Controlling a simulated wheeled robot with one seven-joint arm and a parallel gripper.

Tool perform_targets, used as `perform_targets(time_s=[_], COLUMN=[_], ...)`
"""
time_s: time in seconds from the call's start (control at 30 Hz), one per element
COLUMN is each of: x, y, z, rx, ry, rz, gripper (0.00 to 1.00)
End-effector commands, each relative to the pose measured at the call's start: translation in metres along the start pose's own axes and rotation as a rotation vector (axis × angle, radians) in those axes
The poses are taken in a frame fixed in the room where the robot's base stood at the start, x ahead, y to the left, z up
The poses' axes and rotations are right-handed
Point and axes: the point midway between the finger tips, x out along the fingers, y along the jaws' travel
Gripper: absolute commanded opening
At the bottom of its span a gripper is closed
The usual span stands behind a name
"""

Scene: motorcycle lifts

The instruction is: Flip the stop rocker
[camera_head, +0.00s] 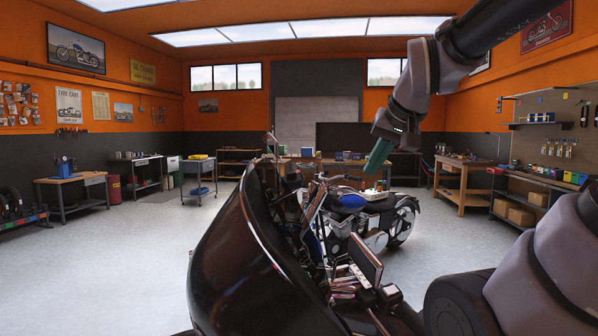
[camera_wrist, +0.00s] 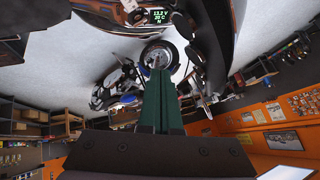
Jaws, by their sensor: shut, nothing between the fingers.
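A dark motorcycle (camera_head: 240,255) with a large rounded front fairing stands close in front of me. Its handlebar area holds a flat dark panel (camera_head: 365,258) and small dark control housings (camera_head: 388,294). The stop rocker is too small to pick out in either view. My gripper (camera_head: 372,171) has green fingers and is shut and empty, pointing down in the air above and behind the handlebar area in the head view. In the wrist view my gripper (camera_wrist: 160,74) shows its two fingers side by side. A lit display (camera_wrist: 158,16) reading 13.2 V, 20 C and N shows at the top there.
A wooden workbench (camera_head: 463,176) and shelving (camera_head: 545,200) line the right side. The left floor (camera_head: 130,260) is clear.

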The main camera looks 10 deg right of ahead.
Motion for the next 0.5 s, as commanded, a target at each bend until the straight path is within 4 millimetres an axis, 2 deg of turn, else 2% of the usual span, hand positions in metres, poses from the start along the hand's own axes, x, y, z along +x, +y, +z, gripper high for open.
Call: perform_targets(time_s=[0.1, 0.3, 0.4, 0.5], x=[0.040, 0.118, 0.162, 0.207], y=[-0.012, -0.040, -0.056, -0.071], z=[-0.066, -0.174, -0.217, -0.251], rx=[-0.086, -0.252, -0.333, -0.416], ry=[0.109, 0.340, 0.454, 0.567], rz=[0.012, 0.005, -0.008, -0.026], gripper=[0.00, 0.00, 0.00, 0.00])
